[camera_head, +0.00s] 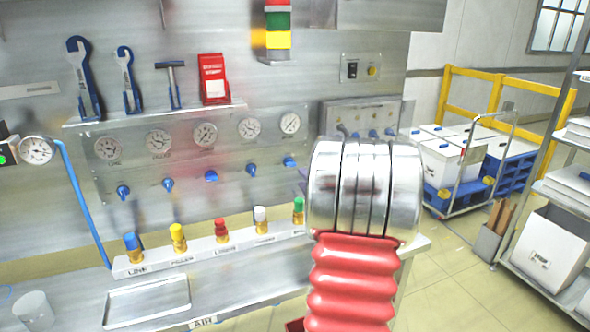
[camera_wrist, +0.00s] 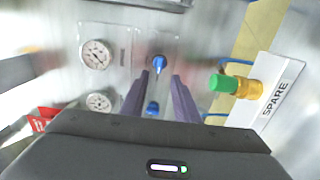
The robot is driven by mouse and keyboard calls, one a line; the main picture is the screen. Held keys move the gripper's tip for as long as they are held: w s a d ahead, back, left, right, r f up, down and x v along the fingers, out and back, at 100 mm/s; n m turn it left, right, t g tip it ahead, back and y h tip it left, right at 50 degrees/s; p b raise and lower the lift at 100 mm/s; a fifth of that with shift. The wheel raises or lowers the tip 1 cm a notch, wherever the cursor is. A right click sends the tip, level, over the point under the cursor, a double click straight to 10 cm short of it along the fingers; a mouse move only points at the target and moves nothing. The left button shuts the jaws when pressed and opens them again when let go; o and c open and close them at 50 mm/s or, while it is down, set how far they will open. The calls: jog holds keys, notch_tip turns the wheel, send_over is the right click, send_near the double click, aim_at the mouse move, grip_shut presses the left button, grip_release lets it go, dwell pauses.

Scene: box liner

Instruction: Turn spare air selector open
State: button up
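The spare air selector is the blue handle (camera_head: 289,161) at the right end of the row below the gauges. It also shows in the wrist view as a blue handle (camera_wrist: 158,62) just beyond my fingertips, in line with a gauge. My gripper (camera_wrist: 160,78) is open, with its two dark purple fingers apart on either side of the handle's line. I cannot tell whether a finger touches it. A second blue selector (camera_wrist: 152,108) shows between the fingers, farther back. A green-capped brass fitting (camera_wrist: 237,85) stands by the SPARE label (camera_wrist: 276,98).
Several gauges (camera_head: 206,135) sit above the selectors. A shelf above holds wrenches (camera_head: 84,78), a hammer and a red holder (camera_head: 213,80). Coloured fittings (camera_head: 221,231) stand on the ledge below. An empty tray (camera_head: 147,302) lies on the bench. A cart (camera_head: 452,185) stands at right.

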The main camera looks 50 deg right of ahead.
aim_at(292, 166)
jog(key=x, duration=0.8)
jog(key=shift+w+d, duration=0.2)
jog(key=shift+w, duration=0.15)
jog(key=shift+c, duration=0.3)
